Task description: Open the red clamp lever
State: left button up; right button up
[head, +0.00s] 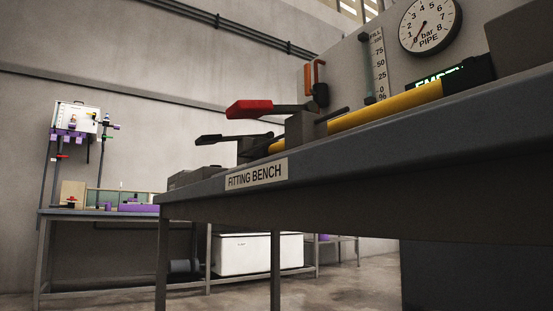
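The red clamp lever (250,109) is on the fitting bench, in the middle of the head view. Its red grip points left and lies about level, on a dark arm that runs right to a grey clamp block (300,130). A second lever with a black grip (209,140) sits lower and to the left. A yellow pipe (386,106) runs from the clamps up to the right. The bench is seen from low down, so its top is mostly hidden. Neither of my grippers shows in this view.
The fitting bench (400,139) fills the right, its edge labelled FITTING BENCH (256,174). Behind it are an orange handle (315,76), a fill gauge (377,62) and a pipe pressure dial (430,25). Another table (100,213) stands at the back left. Floor (345,290) shows below.

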aim_at(241, 109)
jog(key=k, duration=1.5)
